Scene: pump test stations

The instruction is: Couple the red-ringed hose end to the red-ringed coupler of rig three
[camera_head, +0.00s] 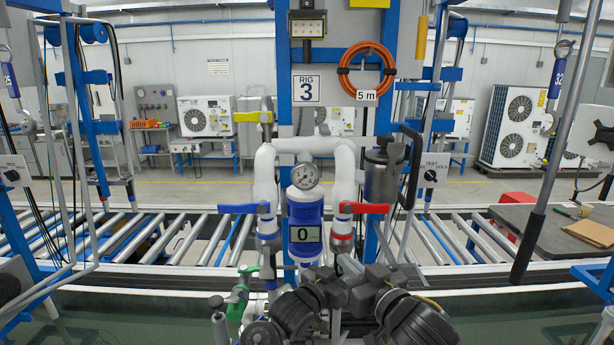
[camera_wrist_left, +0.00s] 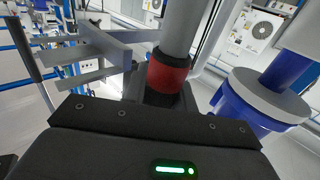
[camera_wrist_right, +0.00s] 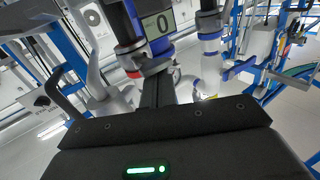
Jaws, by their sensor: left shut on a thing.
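Rig three's pipe with red ring (camera_head: 342,236) hangs right of the blue counter housing marked 0 (camera_head: 305,234); it appears to be the coupler. It also shows in the right wrist view (camera_wrist_right: 132,73). My left gripper (camera_head: 326,286) is low in front of the rig. In the left wrist view it is shut around a red-ringed grey tube end (camera_wrist_left: 168,74), which looks like the hose end. My right gripper (camera_head: 352,268) is close under the red-ringed pipe; its fingertips are partly hidden. My arms hide the hose below and the gap between the parts.
A blue lever (camera_head: 244,208) and a red lever (camera_head: 364,208) stick out from the pipes. A grey cylinder with a black handle (camera_head: 382,180) stands to the right. Green fittings (camera_head: 240,292) are low on the left. A roller conveyor (camera_head: 170,240) runs behind.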

